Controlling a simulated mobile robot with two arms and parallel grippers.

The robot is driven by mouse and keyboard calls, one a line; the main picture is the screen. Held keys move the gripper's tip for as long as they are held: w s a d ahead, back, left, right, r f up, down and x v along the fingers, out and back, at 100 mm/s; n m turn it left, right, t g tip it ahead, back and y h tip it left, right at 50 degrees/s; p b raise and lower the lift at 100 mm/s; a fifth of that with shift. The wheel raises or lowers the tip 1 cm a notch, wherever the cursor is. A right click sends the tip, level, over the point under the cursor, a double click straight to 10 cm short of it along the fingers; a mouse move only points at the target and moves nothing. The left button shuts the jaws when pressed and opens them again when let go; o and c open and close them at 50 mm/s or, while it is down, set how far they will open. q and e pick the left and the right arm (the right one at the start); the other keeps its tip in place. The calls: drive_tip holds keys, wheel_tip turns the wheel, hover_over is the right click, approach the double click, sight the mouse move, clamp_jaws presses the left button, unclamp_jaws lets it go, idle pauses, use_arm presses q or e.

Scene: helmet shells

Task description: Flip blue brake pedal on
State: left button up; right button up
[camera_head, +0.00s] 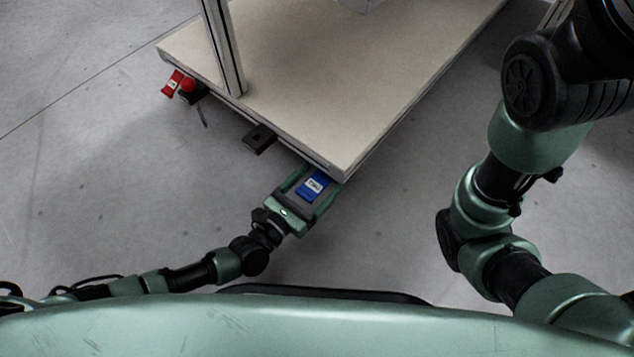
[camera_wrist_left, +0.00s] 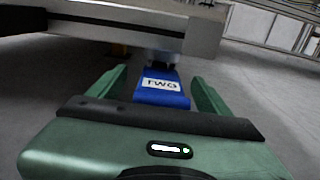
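The blue brake pedal (camera_head: 314,186) with a white label sticks out from under the near right corner of the cart's wooden platform (camera_head: 330,135). It also shows in the left wrist view (camera_wrist_left: 161,92), below the platform's edge. My left gripper (camera_head: 318,190) is open, with one green finger on each side of the pedal. In the left wrist view the fingers (camera_wrist_left: 155,88) stand apart from the pedal, with gaps on both sides. My right arm (camera_head: 490,200) is at the right of the head view; its gripper is out of view.
A red pedal (camera_head: 173,83) is at the cart's left corner. A black bracket (camera_head: 259,138) juts from the near edge between the pedals. A metal post (camera_head: 223,50) rises from the platform. The grey floor (camera_head: 120,190) around is clear.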

use_arm(q)
clamp_jaws()
idle(1.1)
drive_tip(key=shift+o, duration=0.6)
unclamp_jaws()
